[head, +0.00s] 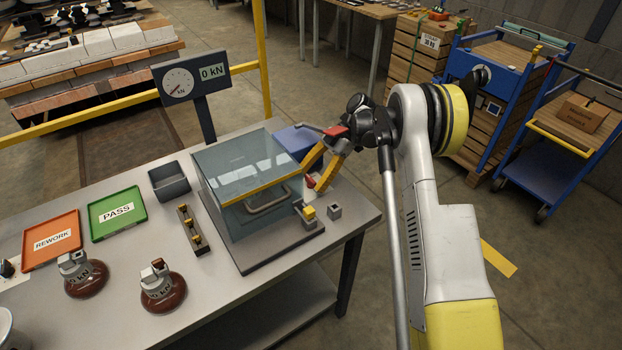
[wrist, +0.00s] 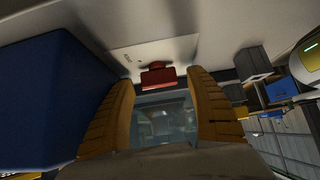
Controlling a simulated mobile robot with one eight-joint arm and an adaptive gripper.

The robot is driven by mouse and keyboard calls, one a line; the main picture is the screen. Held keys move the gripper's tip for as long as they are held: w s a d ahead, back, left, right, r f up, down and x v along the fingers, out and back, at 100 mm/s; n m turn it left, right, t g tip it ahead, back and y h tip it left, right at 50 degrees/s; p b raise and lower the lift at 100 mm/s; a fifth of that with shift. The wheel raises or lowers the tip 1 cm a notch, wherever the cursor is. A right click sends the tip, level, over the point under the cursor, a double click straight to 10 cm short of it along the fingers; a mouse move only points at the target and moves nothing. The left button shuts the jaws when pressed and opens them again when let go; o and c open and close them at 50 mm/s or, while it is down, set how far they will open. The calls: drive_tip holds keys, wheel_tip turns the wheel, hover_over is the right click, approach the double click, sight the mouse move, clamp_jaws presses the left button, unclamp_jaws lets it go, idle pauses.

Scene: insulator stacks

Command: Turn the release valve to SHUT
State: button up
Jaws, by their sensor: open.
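The release valve appears to be the small red part (head: 310,182) beside the clear-walled test box. In the wrist view a red block (wrist: 158,77) stands on a pale surface with small lettering that I cannot read. My gripper (head: 314,178) reaches down over the table's right end, its yellow fingers around the red part in the head view. In the wrist view my gripper (wrist: 161,95) is open, with the red block between and beyond the fingertips. I cannot tell whether either finger touches it. The valve's OPEN or SHUT position is not readable.
A blue box (head: 290,142) stands close behind my fingers; a blue block (wrist: 50,85) fills the wrist view's left. The clear test box (head: 240,185) is left of my gripper. The gauge (head: 179,83) display reads 0 kN. Two brown insulators (head: 163,292) (head: 86,282) stand front left.

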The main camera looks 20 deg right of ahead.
drive_tip(key=shift+d, duration=0.1)
drive_tip(key=v, duration=1.1)
drive_tip(key=shift+d+r, duration=0.2)
drive_tip(key=shift+r, duration=0.2)
